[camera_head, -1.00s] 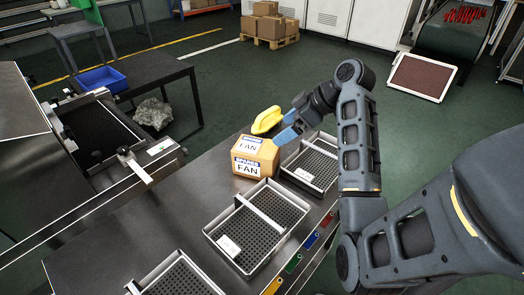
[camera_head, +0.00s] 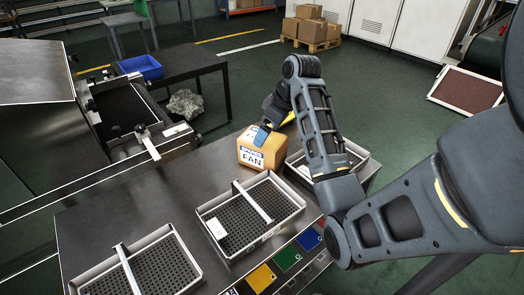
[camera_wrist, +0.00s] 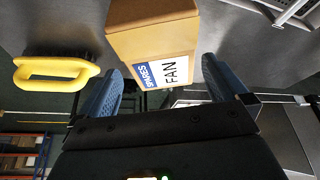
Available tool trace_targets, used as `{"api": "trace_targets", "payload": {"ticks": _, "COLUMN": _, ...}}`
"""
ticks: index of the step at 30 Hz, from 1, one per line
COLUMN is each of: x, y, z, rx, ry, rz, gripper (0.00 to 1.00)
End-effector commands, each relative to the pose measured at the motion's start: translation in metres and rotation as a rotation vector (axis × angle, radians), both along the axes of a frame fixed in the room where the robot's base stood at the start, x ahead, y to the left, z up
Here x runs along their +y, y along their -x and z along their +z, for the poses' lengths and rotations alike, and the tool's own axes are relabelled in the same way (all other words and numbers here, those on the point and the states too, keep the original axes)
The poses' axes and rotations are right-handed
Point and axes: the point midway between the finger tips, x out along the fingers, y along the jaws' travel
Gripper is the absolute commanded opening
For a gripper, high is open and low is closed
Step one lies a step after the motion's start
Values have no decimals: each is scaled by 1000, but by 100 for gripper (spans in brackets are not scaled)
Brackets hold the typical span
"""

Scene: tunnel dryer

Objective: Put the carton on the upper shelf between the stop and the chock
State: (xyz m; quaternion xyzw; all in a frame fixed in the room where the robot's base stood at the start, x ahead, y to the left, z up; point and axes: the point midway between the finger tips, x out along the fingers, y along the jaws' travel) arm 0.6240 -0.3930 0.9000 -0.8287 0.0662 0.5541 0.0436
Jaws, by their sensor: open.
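The carton (camera_head: 255,160) is a brown box labelled "SPARES FAN". It stands on the metal table near the far edge. I cannot make out the upper shelf, stop or chock.
A yellow-handled brush (camera_wrist: 55,70) lies beside the carton. Perforated trays with crossbars, one (camera_head: 272,228) in front of the carton, line the table.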

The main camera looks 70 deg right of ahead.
Motion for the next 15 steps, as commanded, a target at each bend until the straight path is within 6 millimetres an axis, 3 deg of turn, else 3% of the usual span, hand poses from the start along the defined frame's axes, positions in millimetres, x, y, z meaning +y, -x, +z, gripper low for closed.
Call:
{"api": "trace_targets", "payload": {"ticks": 6, "x": -1, "y": -13, "z": -27, "rx": 1, "ry": -2, "rz": 1, "gripper": 100}}
{"api": "trace_targets", "payload": {"ticks": 15, "x": -1, "y": -16, "z": -32, "rx": 0, "ry": -1, "rz": 1, "gripper": 100}}
